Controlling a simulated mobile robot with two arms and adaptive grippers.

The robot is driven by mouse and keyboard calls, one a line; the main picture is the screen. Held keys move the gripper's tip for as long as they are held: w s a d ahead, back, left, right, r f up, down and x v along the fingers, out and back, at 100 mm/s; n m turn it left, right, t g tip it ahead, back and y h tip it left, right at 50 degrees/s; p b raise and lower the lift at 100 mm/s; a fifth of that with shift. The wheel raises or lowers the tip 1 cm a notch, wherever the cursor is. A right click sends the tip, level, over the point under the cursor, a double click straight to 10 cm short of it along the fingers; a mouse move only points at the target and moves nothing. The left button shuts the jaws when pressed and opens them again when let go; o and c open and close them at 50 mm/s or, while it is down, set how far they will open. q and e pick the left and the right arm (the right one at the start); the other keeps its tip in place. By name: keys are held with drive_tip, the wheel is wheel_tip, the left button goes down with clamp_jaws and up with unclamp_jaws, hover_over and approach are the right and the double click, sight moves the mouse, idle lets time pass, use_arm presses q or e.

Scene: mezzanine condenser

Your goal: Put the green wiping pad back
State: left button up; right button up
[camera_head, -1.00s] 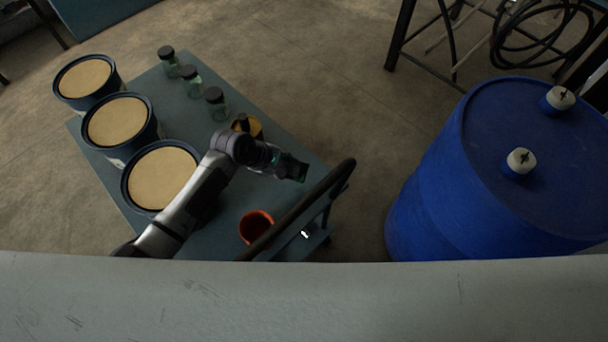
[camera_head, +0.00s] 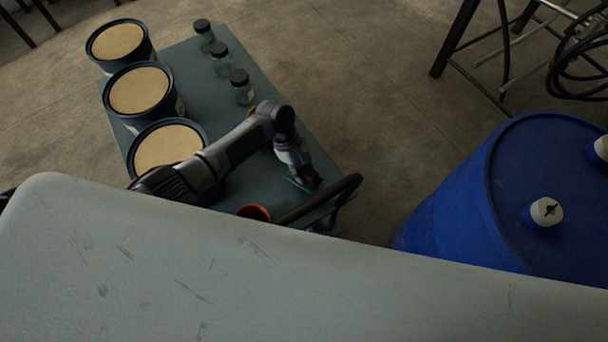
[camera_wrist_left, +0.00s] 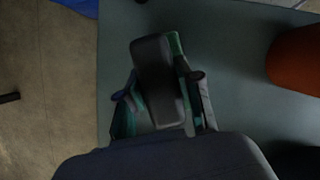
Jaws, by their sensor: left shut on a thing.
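My left gripper (camera_head: 302,178) is over the near right part of the blue-grey cart top (camera_head: 205,95), pointing down beside the black handle bar. It is shut on the green wiping pad (camera_head: 300,184), of which only a thin green edge shows in the head view. Whether the pad touches the cart top cannot be told. My right gripper is in neither view.
An orange-red cup (camera_head: 255,212) stands left of the gripper, and also shows in the left wrist view (camera_wrist_left: 298,62). Tubs with tan lids (camera_head: 139,90) line the cart's left side. A blue drum (camera_head: 465,195) stands right of the cart.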

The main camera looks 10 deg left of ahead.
sight(304, 176)
use_arm(q)
wheel_tip(304, 176, down, 3)
drive_tip(key=shift+r, duration=0.15)
drive_tip(key=o, duration=1)
drive_tip(key=shift+f, duration=0.2)
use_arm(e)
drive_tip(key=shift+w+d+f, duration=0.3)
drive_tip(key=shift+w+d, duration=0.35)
use_arm(q)
drive_tip(key=shift+r, duration=0.15)
drive_tip(key=v, duration=1.1)
drive_tip(key=shift+a+r+p, duration=0.2)
drive_tip(key=shift+r+p, duration=0.2)
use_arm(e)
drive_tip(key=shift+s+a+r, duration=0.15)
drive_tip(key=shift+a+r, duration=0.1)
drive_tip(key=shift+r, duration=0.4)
